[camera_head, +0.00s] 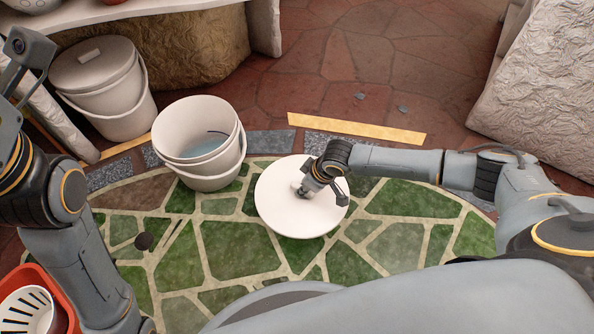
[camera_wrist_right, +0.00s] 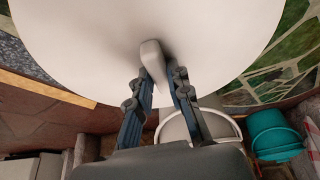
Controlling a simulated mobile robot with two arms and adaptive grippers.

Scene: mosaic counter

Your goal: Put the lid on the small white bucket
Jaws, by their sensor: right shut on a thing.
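The white bucket (camera_head: 200,145) stands upright and open on the far left part of the mosaic, with something pale blue inside. The round white lid (camera_head: 280,215) is to its right, apart from it, over the green mosaic. My right gripper (camera_head: 304,191) is above the lid's middle. In the right wrist view, my right gripper (camera_wrist_right: 163,85) is shut on the lid's raised handle (camera_wrist_right: 153,60). The lid (camera_wrist_right: 90,45) fills most of the top there. I cannot tell how high the lid is above the surface. My left arm shows at the left, but its fingers do not.
A lidded white bucket (camera_head: 105,90) stands at the back left. A red container with a white slotted basket (camera_head: 28,310) is at the lower left. A teal bucket (camera_wrist_right: 273,133) shows in the right wrist view. Green mosaic (camera_head: 190,260) is clear in front of the open bucket.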

